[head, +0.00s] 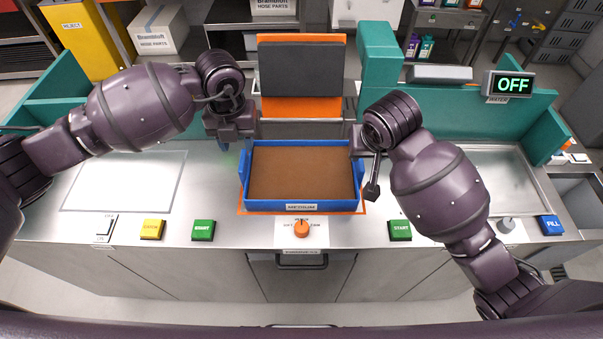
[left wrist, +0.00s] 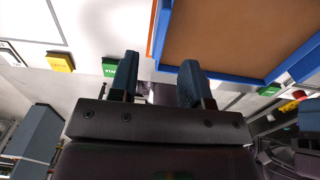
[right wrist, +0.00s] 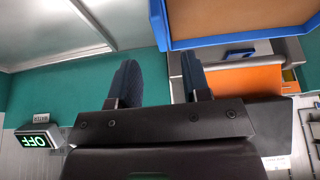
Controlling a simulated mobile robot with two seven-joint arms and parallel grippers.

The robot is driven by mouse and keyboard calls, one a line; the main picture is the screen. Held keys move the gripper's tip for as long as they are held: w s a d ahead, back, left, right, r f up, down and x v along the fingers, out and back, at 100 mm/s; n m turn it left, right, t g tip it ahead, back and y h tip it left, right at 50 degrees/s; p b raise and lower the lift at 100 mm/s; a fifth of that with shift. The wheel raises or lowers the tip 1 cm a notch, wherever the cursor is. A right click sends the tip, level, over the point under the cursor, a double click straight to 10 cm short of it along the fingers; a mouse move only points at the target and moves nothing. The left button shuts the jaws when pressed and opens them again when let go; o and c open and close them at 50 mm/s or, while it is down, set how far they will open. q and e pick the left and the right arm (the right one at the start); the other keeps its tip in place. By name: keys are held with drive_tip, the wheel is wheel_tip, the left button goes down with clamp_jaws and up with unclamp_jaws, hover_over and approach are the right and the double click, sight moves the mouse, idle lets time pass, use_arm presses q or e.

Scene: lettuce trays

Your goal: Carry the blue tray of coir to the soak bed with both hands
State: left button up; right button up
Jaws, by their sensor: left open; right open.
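The blue tray (head: 303,206) is filled with flat brown coir (head: 301,172) and sits level on an orange-edged spot in the middle of the steel counter. My left gripper (head: 236,143) is open at the tray's left side, near its back left corner. In the left wrist view its fingers (left wrist: 157,80) are apart with the tray's blue wall beyond. My right gripper (right wrist: 160,85) is open at the tray's right side; its fingers are partly hidden by the arm in the head view. The soak bed, seemingly the steel basin (head: 490,170) under the water sign, is at the right.
The water display (head: 512,84) reads OFF. Green buttons (head: 203,230) (head: 399,230), a yellow button (head: 152,229), a blue FILL button (head: 549,225) and an orange knob (head: 301,229) line the front edge. A black and orange panel (head: 301,70) stands behind the tray.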

sight(241, 159)
use_arm(q)
wheel_tip(241, 159, down, 8)
drive_tip(key=shift+r, duration=0.25)
use_arm(e)
drive_tip(key=x, duration=0.7)
drive_tip(key=shift+w+f, duration=0.2)
use_arm(q)
clamp_jaws()
use_arm(e)
clamp_jaws()
drive_tip(key=shift+d, duration=0.1)
use_arm(q)
drive_tip(key=shift+w+a, duration=0.1)
